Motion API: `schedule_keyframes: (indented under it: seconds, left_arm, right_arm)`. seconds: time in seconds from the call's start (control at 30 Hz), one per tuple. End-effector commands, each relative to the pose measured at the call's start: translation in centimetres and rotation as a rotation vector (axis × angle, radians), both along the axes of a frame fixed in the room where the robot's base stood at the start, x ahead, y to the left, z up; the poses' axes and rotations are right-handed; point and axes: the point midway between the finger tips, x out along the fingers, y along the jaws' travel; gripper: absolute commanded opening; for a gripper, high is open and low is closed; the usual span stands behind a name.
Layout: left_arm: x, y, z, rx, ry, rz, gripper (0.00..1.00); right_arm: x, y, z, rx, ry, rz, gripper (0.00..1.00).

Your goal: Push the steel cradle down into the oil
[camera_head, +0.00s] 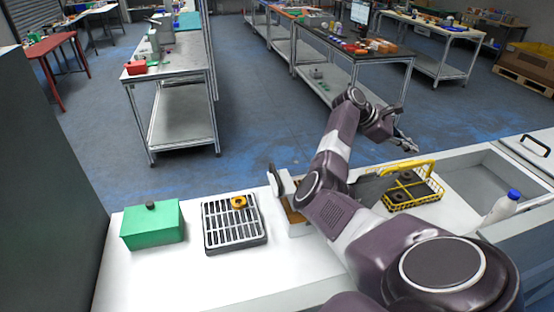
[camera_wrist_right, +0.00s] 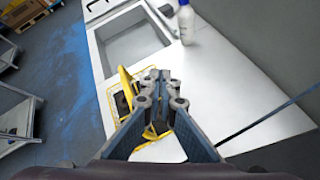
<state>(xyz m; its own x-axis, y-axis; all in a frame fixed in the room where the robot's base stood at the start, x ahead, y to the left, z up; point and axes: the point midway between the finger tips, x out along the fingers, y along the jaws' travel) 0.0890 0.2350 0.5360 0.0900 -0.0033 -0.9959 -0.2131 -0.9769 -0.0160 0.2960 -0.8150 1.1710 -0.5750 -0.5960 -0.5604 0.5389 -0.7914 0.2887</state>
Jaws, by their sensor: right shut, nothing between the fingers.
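A yellow wire basket (camera_head: 428,196) with a raised handle and dark round parts inside stands on the white counter (camera_head: 285,280), right of my right arm. It may be the cradle, but I cannot tell; I see no plain steel one. It also shows in the right wrist view (camera_wrist_right: 126,82), beyond and partly behind the fingers. A rectangular basin (camera_head: 490,180) is sunk in the counter to its right. I cannot make out any oil in it. My right gripper (camera_head: 408,144) is shut and empty, beyond the counter's far edge in the head view. My left gripper is out of view.
A green box (camera_head: 152,226) and a slotted grey tray (camera_head: 228,243) with an orange ring (camera_head: 239,202) stand on the counter's left. A white bottle with a blue cap (camera_head: 502,208) stands by the basin. My right arm partly hides a brown-sided object (camera_head: 294,214). The counter's front left is clear.

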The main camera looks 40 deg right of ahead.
Motion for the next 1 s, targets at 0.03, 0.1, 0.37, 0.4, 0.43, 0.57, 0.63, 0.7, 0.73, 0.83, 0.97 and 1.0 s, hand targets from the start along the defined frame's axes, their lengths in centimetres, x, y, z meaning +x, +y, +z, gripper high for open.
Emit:
schedule_keyframes:
  seconds: [0.03, 0.1, 0.37, 0.4, 0.43, 0.57, 0.63, 0.7, 0.73, 0.83, 0.97, 1.0]
  left_arm:
    - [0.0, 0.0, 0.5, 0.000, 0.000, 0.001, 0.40]
    - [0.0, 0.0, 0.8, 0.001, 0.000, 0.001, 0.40]
    - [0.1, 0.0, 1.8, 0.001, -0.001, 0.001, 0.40]
    - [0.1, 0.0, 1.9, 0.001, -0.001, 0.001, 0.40]
    - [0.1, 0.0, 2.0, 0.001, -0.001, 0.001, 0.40]
    - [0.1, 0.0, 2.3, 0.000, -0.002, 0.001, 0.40]
    - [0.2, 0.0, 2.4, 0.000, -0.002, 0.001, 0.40]
    - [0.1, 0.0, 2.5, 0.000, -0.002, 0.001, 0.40]
    - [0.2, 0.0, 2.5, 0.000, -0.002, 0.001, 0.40]
    - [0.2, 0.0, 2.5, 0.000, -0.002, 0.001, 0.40]
    - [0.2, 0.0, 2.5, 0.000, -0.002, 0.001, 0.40]
    - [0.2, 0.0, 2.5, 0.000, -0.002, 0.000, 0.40]
  right_arm:
    - [3.1, 2.3, -0.9, 0.061, -0.063, 0.015, 0.00]
    - [6.9, 5.6, -2.2, 0.144, -0.140, 0.031, 0.00]
    - [19.7, 19.0, -2.5, 0.453, -0.365, 0.118, 0.00]
    - [21.3, 21.0, -2.1, 0.496, -0.390, 0.134, 0.00]
    - [22.4, 22.5, -1.8, 0.528, -0.405, 0.145, 0.00]
    - [25.9, 27.8, -0.2, 0.636, -0.459, 0.191, 0.00]
    - [27.1, 29.9, 0.6, 0.678, -0.478, 0.209, 0.00]
    - [27.9, 31.2, 1.1, 0.705, -0.488, 0.221, 0.00]
    - [28.1, 31.7, 1.3, 0.715, -0.491, 0.226, 0.00]
    - [28.6, 32.5, 1.6, 0.732, -0.498, 0.234, 0.00]
    - [28.6, 32.6, 1.6, 0.734, -0.499, 0.234, 0.00]
    - [28.6, 32.6, 1.6, 0.734, -0.499, 0.234, 0.00]
